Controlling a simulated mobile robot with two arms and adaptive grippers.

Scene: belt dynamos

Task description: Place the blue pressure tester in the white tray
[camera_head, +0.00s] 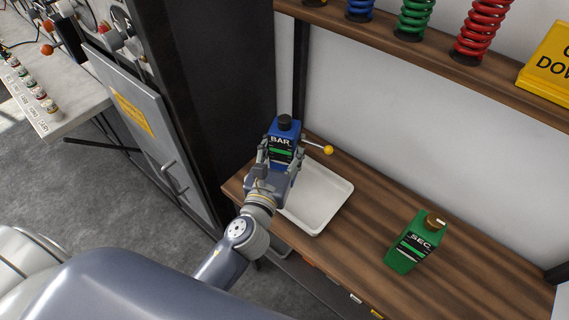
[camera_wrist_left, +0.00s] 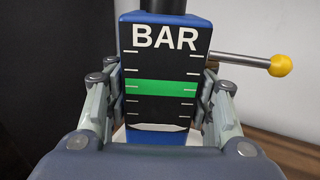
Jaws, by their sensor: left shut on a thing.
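The blue pressure tester (camera_head: 285,128), marked BAR and with a black top, is held upright in my left gripper (camera_head: 279,157). My left gripper is shut on it, with a finger on each side. In the left wrist view the tester (camera_wrist_left: 165,137) fills the middle, with a green band on its black face, between the two fingers of the gripper (camera_wrist_left: 163,100). The white tray (camera_head: 338,200) lies on the wooden bench. The tester appears over the tray's back left part; I cannot tell whether it touches the tray. My right gripper is not in view.
A lever with a yellow ball (camera_head: 328,150) sticks out beside the tester. A green SEC device (camera_head: 415,243) stands on the bench (camera_head: 375,240) right of the tray. A shelf (camera_head: 430,62) with coloured springs runs above. A dark cabinet (camera_head: 215,80) stands at the left.

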